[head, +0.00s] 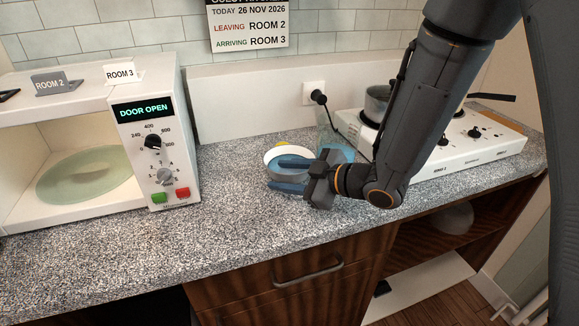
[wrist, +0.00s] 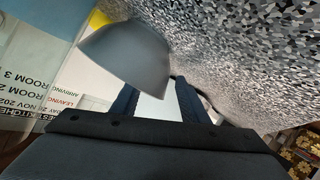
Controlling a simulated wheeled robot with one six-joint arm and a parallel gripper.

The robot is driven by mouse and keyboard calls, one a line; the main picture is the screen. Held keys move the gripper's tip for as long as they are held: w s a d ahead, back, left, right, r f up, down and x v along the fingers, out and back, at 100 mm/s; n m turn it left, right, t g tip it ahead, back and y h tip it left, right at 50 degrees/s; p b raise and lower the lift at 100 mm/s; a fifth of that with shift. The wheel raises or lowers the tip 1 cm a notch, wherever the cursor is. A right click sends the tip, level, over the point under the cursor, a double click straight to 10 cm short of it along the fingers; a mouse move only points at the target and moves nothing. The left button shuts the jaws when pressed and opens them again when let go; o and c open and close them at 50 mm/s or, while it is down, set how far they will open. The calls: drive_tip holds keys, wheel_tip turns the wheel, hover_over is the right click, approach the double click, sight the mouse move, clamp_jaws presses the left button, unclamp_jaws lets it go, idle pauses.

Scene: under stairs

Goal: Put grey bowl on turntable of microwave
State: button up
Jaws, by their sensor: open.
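The grey bowl (head: 272,157) stands on the speckled worktop in the middle of the head view, its pale inside facing up. The bowl's grey outside (wrist: 125,52) fills the upper left of the wrist view. My gripper (head: 290,175) is open at the bowl's near side. One finger reaches over the rim into the bowl and the other is outside it, so the near wall lies between them. In the wrist view the bowl partly hides the left finger of my gripper (wrist: 155,100). The microwave (head: 160,150) at the left has its door open, and its glass turntable (head: 85,175) is empty.
A white hob (head: 470,140) with a pan (head: 378,100) stands at the right. Something yellow (head: 283,143) shows behind the bowl, and a clear and blue object is partly hidden behind my gripper. The worktop (head: 235,190) between bowl and microwave is clear.

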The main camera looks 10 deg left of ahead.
drive_tip(key=shift+w+a+f, duration=0.25)
drive_tip(key=shift+a, duration=0.35)
clamp_jaws()
drive_tip(key=shift+r, duration=0.2)
